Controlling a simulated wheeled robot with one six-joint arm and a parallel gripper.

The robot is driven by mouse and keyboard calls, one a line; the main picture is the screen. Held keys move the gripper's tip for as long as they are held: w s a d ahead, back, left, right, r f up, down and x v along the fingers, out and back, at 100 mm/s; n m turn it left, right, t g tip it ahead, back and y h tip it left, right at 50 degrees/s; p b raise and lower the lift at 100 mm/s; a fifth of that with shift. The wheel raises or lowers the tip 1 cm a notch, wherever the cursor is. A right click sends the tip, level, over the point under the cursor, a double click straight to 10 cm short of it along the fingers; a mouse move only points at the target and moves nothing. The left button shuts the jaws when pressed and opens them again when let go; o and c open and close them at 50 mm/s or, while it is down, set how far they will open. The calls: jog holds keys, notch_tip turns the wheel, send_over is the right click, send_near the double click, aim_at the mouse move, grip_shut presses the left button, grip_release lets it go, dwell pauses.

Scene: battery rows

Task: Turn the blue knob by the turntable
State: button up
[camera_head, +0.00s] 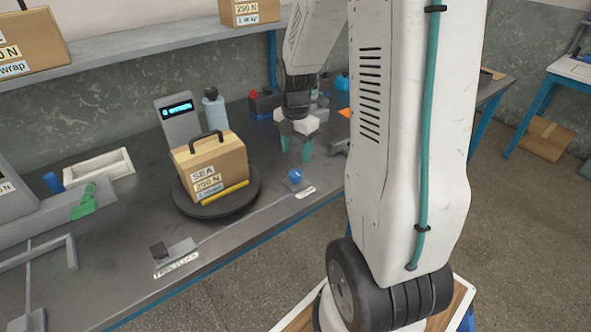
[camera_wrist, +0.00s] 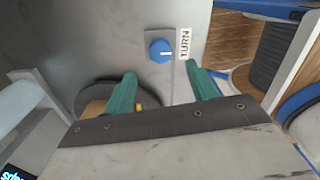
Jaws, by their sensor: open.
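The blue knob (camera_head: 295,175) sits on a small grey plate near the bench's front edge, right of the turntable (camera_head: 245,203). In the wrist view the blue knob (camera_wrist: 160,51) shows a white pointer line, with a "TURN" label (camera_wrist: 185,44) beside it. My gripper (camera_head: 296,155) is open and empty, its green fingers pointing down above and just behind the knob. In the wrist view my gripper (camera_wrist: 160,82) has its fingers apart, and the knob lies beyond the tips, between their lines. I see no contact with the knob.
A cardboard box (camera_head: 212,168) with a black handle stands on the turntable. A grey bottle (camera_head: 214,108) and a display post (camera_head: 178,122) stand behind it. A plate with a black part (camera_head: 173,251) lies at the front left. The bench is clear around the knob.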

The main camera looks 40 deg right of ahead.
aim_at(296, 173)
notch_tip(296, 173, down, 8)
jog(key=shift+r, duration=0.2)
jog(key=c, duration=1)
